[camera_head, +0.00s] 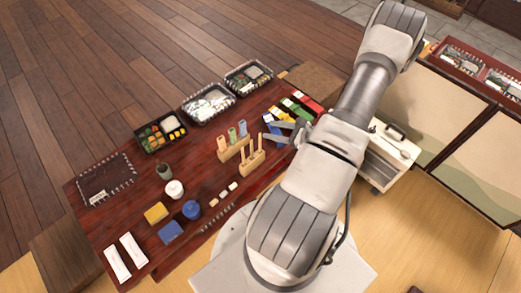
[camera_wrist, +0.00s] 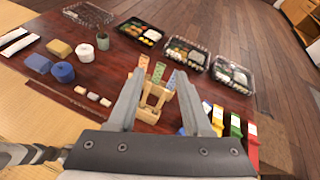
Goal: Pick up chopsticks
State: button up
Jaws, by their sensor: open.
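Two long narrow white strips, perhaps wrapped chopsticks, lie side by side at the table's near left end in the head view: one strip (camera_head: 117,263) and the other (camera_head: 132,250). In the wrist view they are at the upper left (camera_wrist: 18,46). No bare chopsticks can be made out for certain. My gripper (camera_wrist: 160,73) is open and empty, far from the strips. In the head view my gripper (camera_head: 272,132) is above the table's right part. The wooden stand (camera_head: 252,163), with upright pegs, shows between my fingers in the wrist view (camera_wrist: 151,106).
Behind the stand is a holder (camera_head: 234,152) with coloured pieces. Several bright packets (camera_head: 299,108) lie to its right. Food trays (camera_head: 161,134) line the table's far side. A white roll (camera_head: 174,189), a blue roll (camera_head: 191,209) and folded cloths (camera_head: 156,213) lie between stand and strips.

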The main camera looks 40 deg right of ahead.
jog(key=s+d+f+m+h, duration=0.25)
jog(key=s+f+m, duration=0.2)
jog(key=f, duration=0.25)
jog(key=b, duration=0.5)
send_over(260, 148)
jog(key=w, duration=0.3)
notch_tip(260, 148, down, 7)
jog(key=shift+f+t, duration=0.15)
jog(key=shift+t, duration=0.25)
jog(key=shift+w+m+h, duration=0.1)
jog(key=shift+m+h, duration=0.15)
grip_shut()
